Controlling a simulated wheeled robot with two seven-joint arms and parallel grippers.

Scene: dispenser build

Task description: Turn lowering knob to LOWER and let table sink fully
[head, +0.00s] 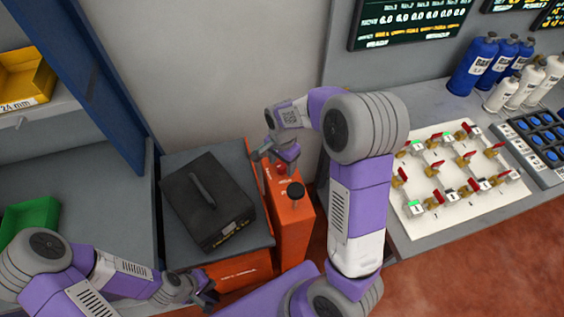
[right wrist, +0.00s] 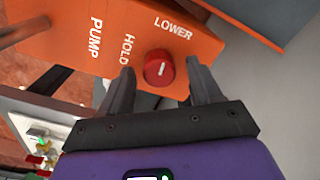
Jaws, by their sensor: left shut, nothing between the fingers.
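The red lowering knob (right wrist: 158,68) sits on an orange panel (right wrist: 75,25) lettered LOWER, HOLD and PUMP; its short white mark runs nearly upright in the right wrist view. In the head view the knob (head: 280,169) is partly hidden under my right gripper (head: 276,158). The right gripper (right wrist: 158,82) is open, its fingers apart on either side of the knob, with no clear contact. The lift table (head: 176,160) has a grey top and orange body and carries a dark case (head: 208,200). My left gripper (head: 208,298) is shut and empty near the table's front.
A white valve board (head: 460,205) with red-handled valves lies on the right bench. Blue bottles (head: 474,62) and white bottles stand behind it. A shelf with a green bin (head: 32,215) is at left.

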